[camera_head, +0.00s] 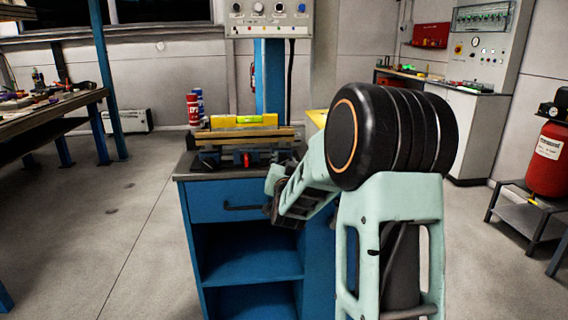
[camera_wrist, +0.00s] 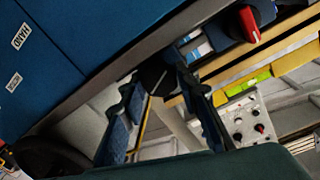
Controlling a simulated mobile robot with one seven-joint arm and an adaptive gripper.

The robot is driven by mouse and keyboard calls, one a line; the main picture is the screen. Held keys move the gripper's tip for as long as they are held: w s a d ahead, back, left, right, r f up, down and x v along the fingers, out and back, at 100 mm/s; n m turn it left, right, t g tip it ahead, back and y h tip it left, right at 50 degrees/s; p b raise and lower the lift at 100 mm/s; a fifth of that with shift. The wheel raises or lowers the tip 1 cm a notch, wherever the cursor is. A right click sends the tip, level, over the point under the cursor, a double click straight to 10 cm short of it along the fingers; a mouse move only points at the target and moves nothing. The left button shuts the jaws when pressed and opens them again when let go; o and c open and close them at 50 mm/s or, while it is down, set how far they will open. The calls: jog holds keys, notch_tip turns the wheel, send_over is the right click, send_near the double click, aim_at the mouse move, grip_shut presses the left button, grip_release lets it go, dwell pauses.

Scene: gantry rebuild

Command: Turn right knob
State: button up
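A pale control panel (camera_head: 269,20) with a row of round knobs is at the top of the head view. Its rightmost visible knob (camera_head: 301,8) is small, and its marking is too small to read. The panel also shows in the wrist view (camera_wrist: 248,112), tilted, with several dark knobs and one red-topped knob (camera_wrist: 260,128). My gripper (camera_head: 272,198) is low beside the blue cabinet's right front, well below the panel. In the wrist view its two fingers (camera_wrist: 157,88) are spread apart with nothing held. It is apart from every knob.
A blue cabinet (camera_head: 230,232) stands ahead, bearing wooden boards (camera_head: 240,135), a yellow level (camera_head: 243,121) and a red-handled part (camera_head: 247,159). A workbench (camera_head: 60,105) is at left. A red tank (camera_head: 549,160) stands at right. The floor at left is clear.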

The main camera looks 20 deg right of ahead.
jog(key=o, duration=0.4)
jog(key=v, duration=1.2)
